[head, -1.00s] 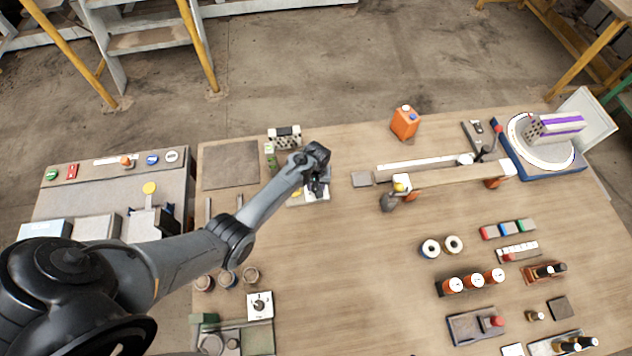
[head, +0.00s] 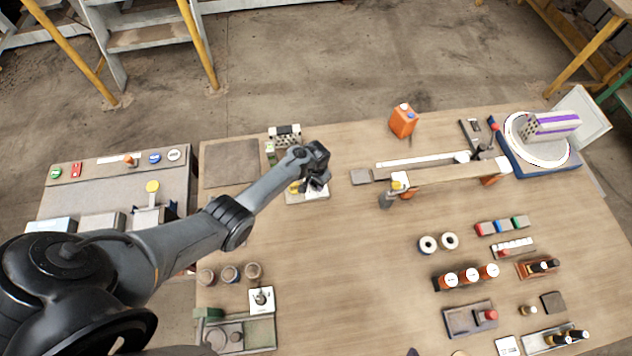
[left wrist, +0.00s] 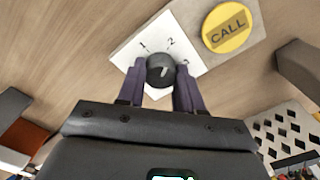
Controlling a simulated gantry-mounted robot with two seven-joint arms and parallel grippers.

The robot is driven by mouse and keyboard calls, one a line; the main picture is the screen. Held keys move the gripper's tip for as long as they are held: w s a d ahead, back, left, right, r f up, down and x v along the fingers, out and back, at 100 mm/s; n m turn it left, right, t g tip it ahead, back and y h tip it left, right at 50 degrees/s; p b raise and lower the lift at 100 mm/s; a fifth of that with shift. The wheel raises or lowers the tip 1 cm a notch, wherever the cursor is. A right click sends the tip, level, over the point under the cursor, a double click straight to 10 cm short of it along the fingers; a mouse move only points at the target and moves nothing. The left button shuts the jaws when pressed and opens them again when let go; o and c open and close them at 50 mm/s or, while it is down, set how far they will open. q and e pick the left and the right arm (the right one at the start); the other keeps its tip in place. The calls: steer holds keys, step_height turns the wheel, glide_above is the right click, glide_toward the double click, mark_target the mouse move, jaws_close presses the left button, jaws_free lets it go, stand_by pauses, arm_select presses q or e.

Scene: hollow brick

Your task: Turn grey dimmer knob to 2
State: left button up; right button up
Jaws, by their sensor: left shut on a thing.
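The dark grey dimmer knob (left wrist: 160,70) sits on a white plate (left wrist: 128,57) with the numerals 1 and 2 printed above it in the left wrist view. A short light mark shows on the knob's top; I cannot tell exactly which numeral it points at. My left gripper (left wrist: 160,78) is shut on the knob, one dark finger on each side. In the head view my left gripper (head: 316,184) is over the white plate (head: 308,198) and hides the knob. My right gripper is not in view.
A yellow CALL button (left wrist: 228,27) is right beside the plate. A perforated block (head: 285,135) stands behind my left gripper. An orange can (head: 403,121) and a long raised beam (head: 450,178) are to the right.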

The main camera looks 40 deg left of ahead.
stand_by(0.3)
arm_select(q)
steer(key=o, duration=1)
steer(key=shift+o, duration=0.2)
steer(key=shift+r, duration=0.15)
steer(key=shift+r, duration=0.3)
step_height(320, 180, up, 10)
steer(key=p, duration=0.2)
steer(key=shift+p, duration=0.4)
